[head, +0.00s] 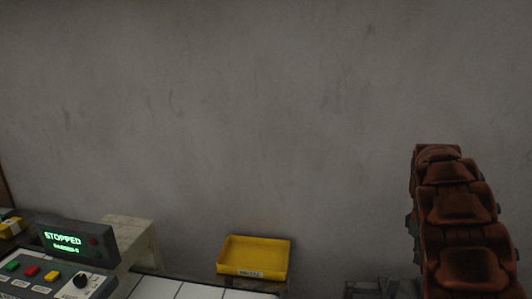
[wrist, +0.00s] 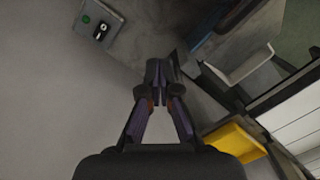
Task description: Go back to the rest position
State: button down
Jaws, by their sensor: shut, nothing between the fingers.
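My gripper (wrist: 158,92) shows in the wrist view with its fingertips together and nothing between them. It hangs in free space, apart from anything around it. In the head view my gripper is out of frame. No sock shows in either view.
A yellow tray (head: 253,258) stands by the wall; it also shows in the wrist view (wrist: 236,142). A control panel (head: 62,242) reading "STOPPED" stands at lower left, beside a pale block (head: 132,238). A grey switch box (wrist: 99,27) shows at upper left. The grey wall (head: 270,110) is bare.

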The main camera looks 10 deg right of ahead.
jog(key=s+a+r+m, duration=0.25)
jog(key=s+a, duration=0.35)
jog(key=a, duration=0.4)
jog(key=s+a+r+m, duration=0.1)
jog(key=s+a+r, duration=0.2)
jog(key=s+a, duration=0.6)
jog(key=s+a+f+m, duration=0.1)
jog(key=s+a+f, duration=0.3)
jog(key=s+a, duration=1.1)
jog(key=shift+s+g+y, duration=0.3)
jog(key=shift+s+y, duration=0.1)
jog(key=shift+s, duration=0.65)
